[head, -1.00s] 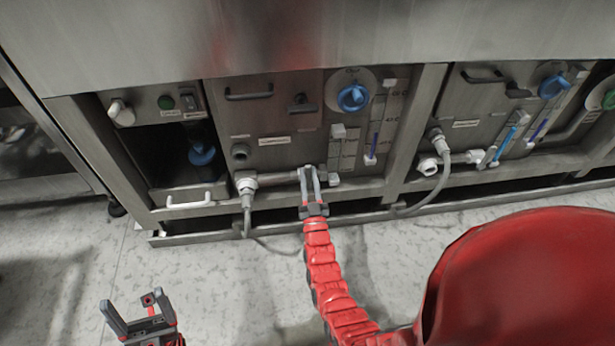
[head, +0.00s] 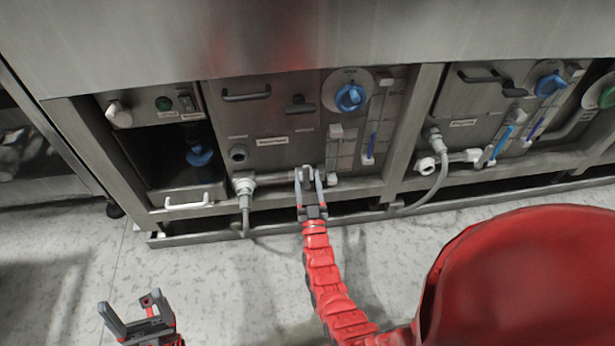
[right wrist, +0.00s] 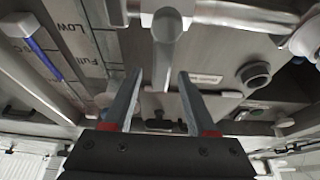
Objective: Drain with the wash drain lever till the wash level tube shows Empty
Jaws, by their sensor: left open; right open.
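My right gripper (head: 309,178) is open at the lower pipe of the left panel. In the right wrist view its fingers (right wrist: 158,98) stand apart on either side of a hanging grey lever (right wrist: 163,55), which I take for the wash drain lever. I cannot tell whether they touch it. A plate reading Low and Full (right wrist: 72,38) shows in that view; it also shows in the head view (head: 347,152). A tube with blue in its lower part (head: 371,145) stands to the plate's right. I cannot tell which tube is the wash level tube. My left gripper (head: 138,308) is open and empty above the floor.
A blue round knob (head: 351,97) sits above the tubes. A white hose fitting (head: 246,186) with a grey cable is left of my right gripper. A low frame rail (head: 270,227) runs along the floor. A similar panel (head: 470,115) is to the right.

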